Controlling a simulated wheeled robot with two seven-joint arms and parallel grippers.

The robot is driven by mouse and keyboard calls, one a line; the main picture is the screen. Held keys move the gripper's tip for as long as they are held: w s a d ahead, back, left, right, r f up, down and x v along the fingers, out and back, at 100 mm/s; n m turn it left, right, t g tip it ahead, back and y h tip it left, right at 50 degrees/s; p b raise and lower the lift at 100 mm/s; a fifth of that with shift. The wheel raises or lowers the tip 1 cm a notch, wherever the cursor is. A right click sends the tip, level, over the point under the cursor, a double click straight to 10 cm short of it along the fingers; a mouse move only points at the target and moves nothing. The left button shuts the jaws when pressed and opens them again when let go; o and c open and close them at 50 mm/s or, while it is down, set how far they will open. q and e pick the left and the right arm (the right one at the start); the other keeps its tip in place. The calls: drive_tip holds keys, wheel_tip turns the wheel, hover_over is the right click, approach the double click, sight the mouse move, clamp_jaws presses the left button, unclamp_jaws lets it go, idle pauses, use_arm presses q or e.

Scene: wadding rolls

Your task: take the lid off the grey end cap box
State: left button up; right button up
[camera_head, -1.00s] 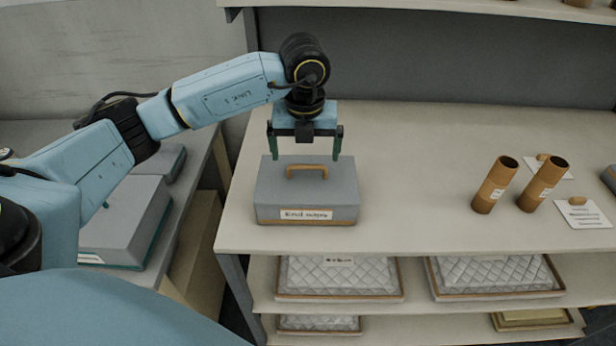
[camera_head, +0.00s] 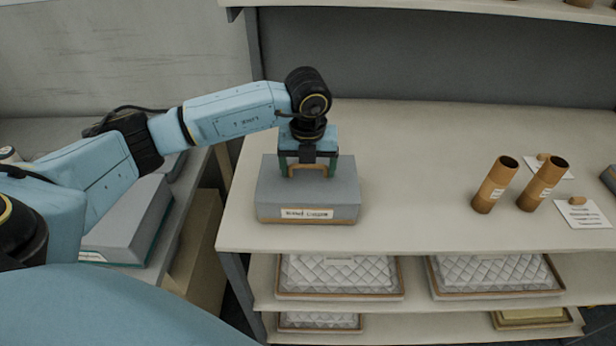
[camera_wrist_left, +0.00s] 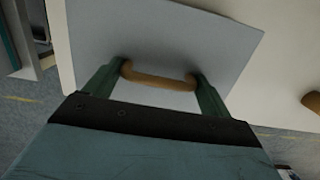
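The grey end cap box (camera_head: 308,215) stands near the left end of the shelf top, with a label on its front. Its grey lid (camera_head: 270,180) is on it, with a wooden arched handle (camera_head: 308,168) on top. My left gripper (camera_head: 308,173) points down over the lid, with its green fingers at the two ends of the handle. In the left wrist view the handle (camera_wrist_left: 158,80) spans the fingers and appears touched at both ends, above the grey lid (camera_wrist_left: 180,35). The right gripper is not in view.
Two brown cardboard tubes (camera_head: 495,185) (camera_head: 543,184) stand to the right, near white cards (camera_head: 583,214). Trays of quilted wadding (camera_head: 340,275) lie on the shelf below. Another grey box (camera_head: 125,225) is on a lower surface to the left. The shelf between box and tubes is clear.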

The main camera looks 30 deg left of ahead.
use_arm(q)
drive_tip(key=shift+c, duration=1.3)
drive_tip(key=shift+r, duration=0.15)
